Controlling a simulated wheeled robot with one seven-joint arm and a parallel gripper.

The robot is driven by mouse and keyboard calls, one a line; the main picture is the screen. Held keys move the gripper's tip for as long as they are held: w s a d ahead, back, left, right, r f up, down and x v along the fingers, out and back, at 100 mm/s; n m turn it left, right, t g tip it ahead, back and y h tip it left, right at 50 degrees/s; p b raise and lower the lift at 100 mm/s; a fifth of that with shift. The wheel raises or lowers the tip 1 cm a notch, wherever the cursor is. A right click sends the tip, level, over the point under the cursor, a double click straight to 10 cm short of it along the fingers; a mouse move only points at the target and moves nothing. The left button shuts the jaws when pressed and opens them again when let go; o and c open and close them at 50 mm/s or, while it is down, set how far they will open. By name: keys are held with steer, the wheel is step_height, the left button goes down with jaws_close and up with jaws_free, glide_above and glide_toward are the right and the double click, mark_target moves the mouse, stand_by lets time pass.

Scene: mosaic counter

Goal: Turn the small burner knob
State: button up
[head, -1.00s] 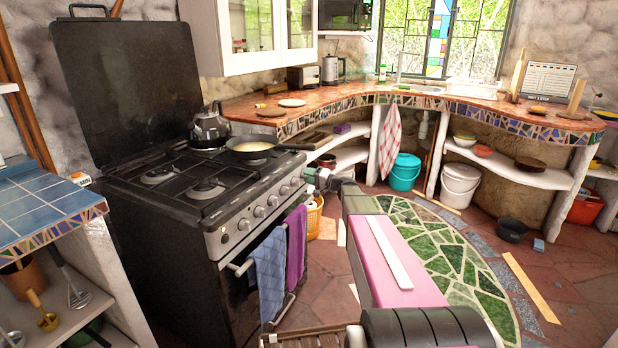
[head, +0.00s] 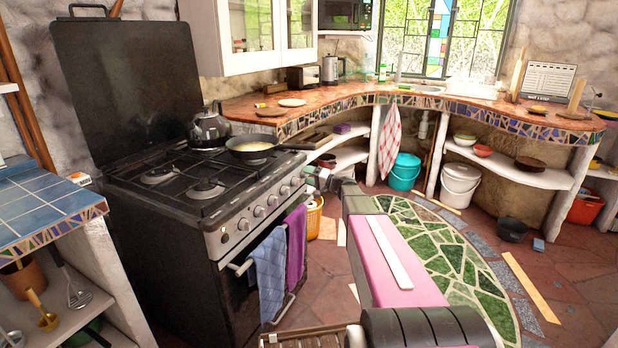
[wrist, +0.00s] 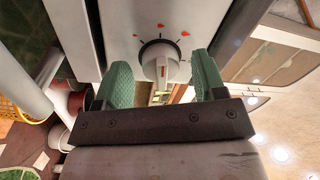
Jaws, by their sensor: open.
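The stove (head: 200,200) stands at the left in the head view, with a row of knobs along its front panel. In the wrist view one burner knob (wrist: 160,64) shows close up, pale grey with a red mark and red flame symbols around it. My gripper (wrist: 160,85) is open, with one green finger on each side of the knob. The fingers look apart from the knob, though the exact depth is hard to tell. In the head view my gripper (head: 318,178) is at the right end of the stove's knob panel, and the knob there is hidden.
A frying pan (head: 254,148) and a kettle (head: 209,128) sit on the stove top. Blue and purple towels hang on the oven handle (head: 240,268) below the knobs. A yellow basket (head: 315,215) stands on the floor right of the stove.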

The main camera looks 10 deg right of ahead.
steer(key=v, duration=1)
steer(key=shift+s+d, duration=0.3)
jaws_close()
stand_by(1.4)
